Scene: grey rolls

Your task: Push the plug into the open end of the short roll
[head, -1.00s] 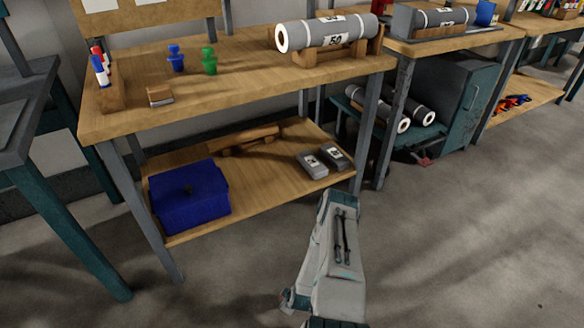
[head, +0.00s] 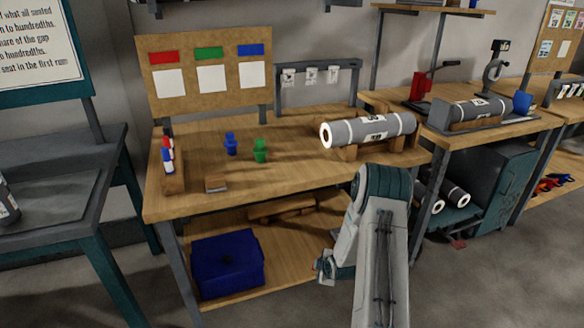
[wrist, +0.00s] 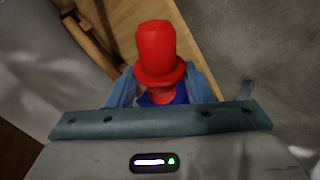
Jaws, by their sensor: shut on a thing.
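A red plug (wrist: 155,50) with a wide flange is in my gripper (wrist: 161,88) in the wrist view, its rounded end pointing away from the palm. The fingers are shut on its narrow lower part. In the head view my arm is folded in front of the bench, and the plug cannot be made out. A grey roll (head: 368,130) with a white ring at its left end lies on a wooden cradle (head: 350,153). Another grey roll (head: 480,110) lies in a holder on the right bench. I cannot tell which is the short one.
A blue plug (head: 231,144) and a green plug (head: 260,150) stand on the bench (head: 290,178). A small block (head: 216,184) and a marker rack (head: 173,180) are at left. A blue bin (head: 228,264) is on the lower shelf. The bench's front middle is clear.

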